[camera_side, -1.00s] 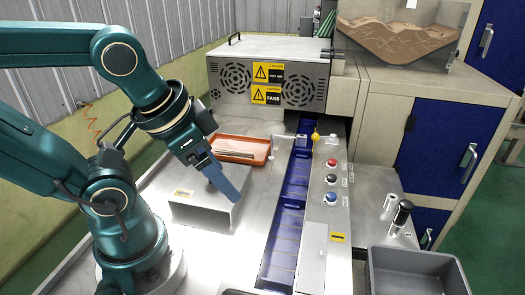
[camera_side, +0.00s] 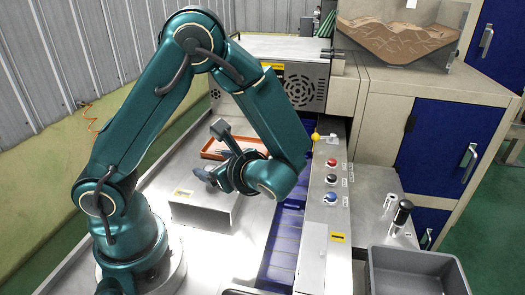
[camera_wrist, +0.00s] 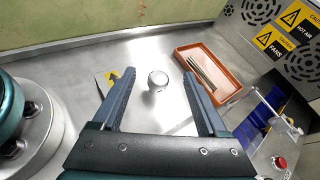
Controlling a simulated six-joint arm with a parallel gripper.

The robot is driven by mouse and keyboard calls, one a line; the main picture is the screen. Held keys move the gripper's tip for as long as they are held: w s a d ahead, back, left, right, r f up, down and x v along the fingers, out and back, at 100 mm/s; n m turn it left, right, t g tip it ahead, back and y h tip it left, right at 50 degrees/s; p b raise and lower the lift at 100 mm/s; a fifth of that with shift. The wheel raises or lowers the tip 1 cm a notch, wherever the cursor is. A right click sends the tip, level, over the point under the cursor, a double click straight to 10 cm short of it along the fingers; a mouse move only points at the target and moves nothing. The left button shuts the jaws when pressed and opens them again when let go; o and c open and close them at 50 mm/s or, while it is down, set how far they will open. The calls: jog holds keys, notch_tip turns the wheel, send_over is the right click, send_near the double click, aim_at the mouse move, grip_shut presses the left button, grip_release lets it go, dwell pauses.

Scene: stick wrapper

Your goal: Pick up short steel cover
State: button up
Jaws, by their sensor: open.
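The short steel cover appears to be the low steel box (camera_side: 205,214) with a yellow label on the metal table in the side view. In the wrist view, its bright top (camera_wrist: 172,118) shows a round metal knob (camera_wrist: 158,80) and part of the yellow label. My gripper (camera_wrist: 158,74) is open and empty, with the knob showing between its two fingers. In the side view, my gripper (camera_side: 206,176) is over the cover's top, partly hidden by my arm. I cannot tell how far the fingertips are above the cover.
An orange tray (camera_wrist: 237,83) with thin sticks lies just behind the cover. A steel hot-air box (camera_side: 307,86) with fans stands at the back. A blue conveyor (camera_side: 283,237) and a button panel (camera_side: 317,226) run along the right. A grey bin (camera_side: 415,255) stands at front right.

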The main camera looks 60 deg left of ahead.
aim_at(210, 168)
jog(key=shift+w+d+f+m+t+y, duration=0.2)
jog(key=shift+f+m+y, duration=0.1)
jog(key=shift+f+m, duration=0.25)
jog(key=shift+w+d+f+m+t+y, duration=0.1)
jog(key=shift+f+m+t+y, duration=0.15)
jog(key=shift+f+m, duration=0.3)
jog(key=shift+s+f+m+y, duration=0.25)
jog(key=shift+f+m, duration=0.25)
jog(key=shift+x, duration=2.4)
grip_shut()
